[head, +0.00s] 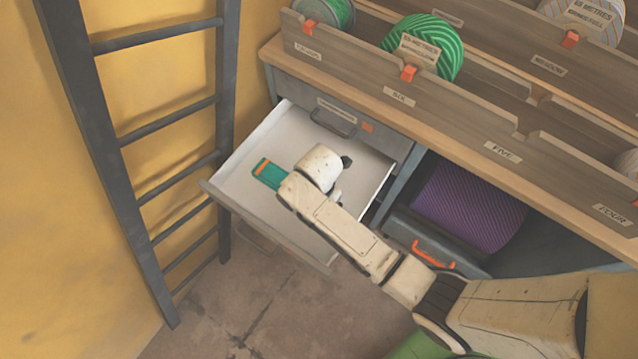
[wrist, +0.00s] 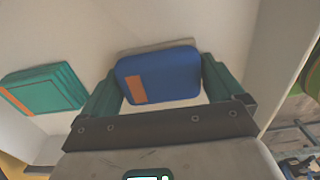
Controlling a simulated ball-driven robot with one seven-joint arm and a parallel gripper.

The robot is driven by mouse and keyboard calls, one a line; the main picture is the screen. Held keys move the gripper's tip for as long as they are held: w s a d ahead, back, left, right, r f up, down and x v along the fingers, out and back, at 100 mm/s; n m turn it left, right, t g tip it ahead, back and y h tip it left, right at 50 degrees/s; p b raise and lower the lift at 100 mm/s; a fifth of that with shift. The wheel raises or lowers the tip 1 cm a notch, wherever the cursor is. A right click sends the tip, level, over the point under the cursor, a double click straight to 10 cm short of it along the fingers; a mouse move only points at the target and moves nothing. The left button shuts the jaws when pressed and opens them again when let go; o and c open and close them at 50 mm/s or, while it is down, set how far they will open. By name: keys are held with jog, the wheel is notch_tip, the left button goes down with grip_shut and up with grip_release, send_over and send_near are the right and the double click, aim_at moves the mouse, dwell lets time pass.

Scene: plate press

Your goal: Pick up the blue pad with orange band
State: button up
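The blue pad (wrist: 165,72) with an orange band (wrist: 136,90) on its left side lies on the pale drawer floor in the wrist view. My gripper (wrist: 160,80) is open, with one green finger on each side of the pad. The fingers look very close to its ends; I cannot tell whether they touch it. In the head view the blue pad is hidden under my wrist. A teal pad with an orange band (wrist: 45,88) lies left of my gripper; it also shows in the head view (head: 269,173).
The open white drawer (head: 232,187) surrounds my gripper with its walls. Above it is a wooden-edged counter with racks holding a green reel (head: 440,50). A purple roll (head: 468,205) sits in an opening to the right. A dark ladder (head: 170,130) stands to the left.

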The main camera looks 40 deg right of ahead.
jog(key=c, duration=0.6)
jog(key=shift+o, duration=0.2)
jog(key=shift+r, duration=0.55)
notch_tip(320, 180, up, 2)
jog(key=shift+r+p, duration=0.25)
jog(key=shift+p, duration=0.2)
jog(key=s+r+p, duration=0.2)
jog(key=s+r, duration=0.7)
jog(key=s, duration=0.5)
jog(key=shift+d+r, duration=0.2)
jog(key=shift+d, duration=0.2)
